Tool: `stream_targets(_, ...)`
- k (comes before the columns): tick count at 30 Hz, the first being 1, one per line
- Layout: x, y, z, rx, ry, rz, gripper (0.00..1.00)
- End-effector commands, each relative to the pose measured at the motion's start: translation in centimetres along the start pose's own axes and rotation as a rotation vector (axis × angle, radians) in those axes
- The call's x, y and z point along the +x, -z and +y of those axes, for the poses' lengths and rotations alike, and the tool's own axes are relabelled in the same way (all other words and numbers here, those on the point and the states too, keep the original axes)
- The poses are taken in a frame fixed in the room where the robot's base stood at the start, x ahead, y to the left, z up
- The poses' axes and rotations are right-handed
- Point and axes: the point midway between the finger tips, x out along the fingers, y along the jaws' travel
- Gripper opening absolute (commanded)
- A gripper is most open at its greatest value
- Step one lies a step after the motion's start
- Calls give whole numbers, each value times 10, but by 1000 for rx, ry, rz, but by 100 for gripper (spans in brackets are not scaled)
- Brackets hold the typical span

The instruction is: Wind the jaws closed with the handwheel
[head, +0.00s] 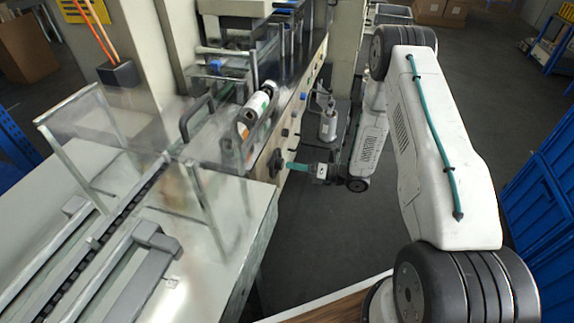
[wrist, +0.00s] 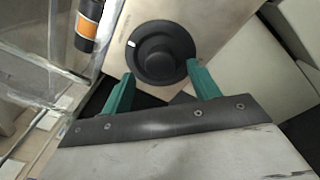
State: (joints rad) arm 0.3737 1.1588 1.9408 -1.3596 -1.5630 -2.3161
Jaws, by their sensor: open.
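The handwheel is a round black knob (wrist: 158,52) with a raised hub and a white mark at its upper left rim, on a beige machine panel in the wrist view. In the head view the handwheel (head: 276,163) shows as a dark disc on the machine's side. My gripper (wrist: 158,82) has green fingers spread open, one at each lower side of the knob. In the head view my gripper (head: 288,165) reaches the handwheel from the right. Whether the fingers touch the knob I cannot tell. I cannot make out the jaws that the handwheel drives.
A roll with an orange band (wrist: 88,22) is left of the knob. A clear guard (head: 215,145) and conveyor (head: 105,225) stand at left. Blue crates (head: 545,205) are at right. Dark floor (head: 320,235) is open below my gripper.

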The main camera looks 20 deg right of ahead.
Motion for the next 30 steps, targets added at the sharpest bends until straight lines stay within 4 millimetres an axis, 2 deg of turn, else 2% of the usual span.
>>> stream_targets(1,9,1,1,0,-3,3,61)
stream_targets(6,27,0,0,-1,0,1,61)
stream_targets(16,32,0,0,0,1,1,61)
stream_targets(17,32,0,0,0,1,1,58)
stream_targets(21,32,0,0,0,1,1,19)
stream_targets(22,32,0,0,0,1,0,16)
stream_targets(30,32,0,0,18,1,0,16)
